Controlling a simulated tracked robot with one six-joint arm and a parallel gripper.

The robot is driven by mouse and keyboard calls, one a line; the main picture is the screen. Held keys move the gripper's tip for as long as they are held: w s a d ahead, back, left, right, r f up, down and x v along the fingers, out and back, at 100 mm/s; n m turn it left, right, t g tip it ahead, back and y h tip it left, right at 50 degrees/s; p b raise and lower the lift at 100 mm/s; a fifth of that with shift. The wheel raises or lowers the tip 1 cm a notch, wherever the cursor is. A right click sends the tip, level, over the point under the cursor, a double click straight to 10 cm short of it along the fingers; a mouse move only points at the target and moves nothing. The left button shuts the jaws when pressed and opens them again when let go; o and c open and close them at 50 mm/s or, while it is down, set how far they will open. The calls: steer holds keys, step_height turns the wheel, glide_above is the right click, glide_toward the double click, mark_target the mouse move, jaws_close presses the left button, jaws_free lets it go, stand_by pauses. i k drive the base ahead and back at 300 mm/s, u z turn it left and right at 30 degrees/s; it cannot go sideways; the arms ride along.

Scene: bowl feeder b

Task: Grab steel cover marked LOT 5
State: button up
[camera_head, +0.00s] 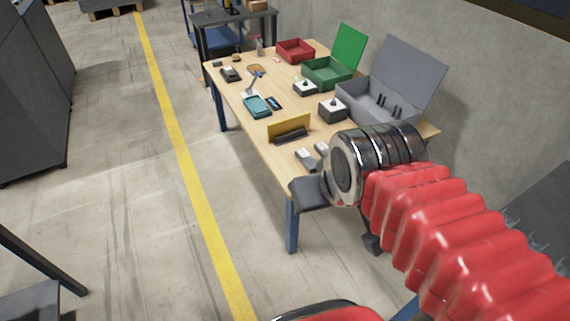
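No LOT 5 marking can be read from here, and I cannot tell which thing is the steel cover. My gripper (313,154) is at the end of my red arm, over the near end of the wooden table (262,132). My wrist hides part of the table's near right corner. Small dark boxes with pale tops (332,109) stand mid-table. A yellow upright plate (289,127) stands by a dark bar, beyond the gripper.
An open grey box (372,103), an open green box (326,74) and a red tray (295,50) line the table's wall side. A teal tray (257,106) and small tools lie on the left side. Clear floor with a yellow line (187,160) runs left of the table.

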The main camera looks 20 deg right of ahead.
mark_target(305, 158)
steer(key=u, duration=0.25)
steer(key=i, duration=1)
steer(key=u, duration=0.05)
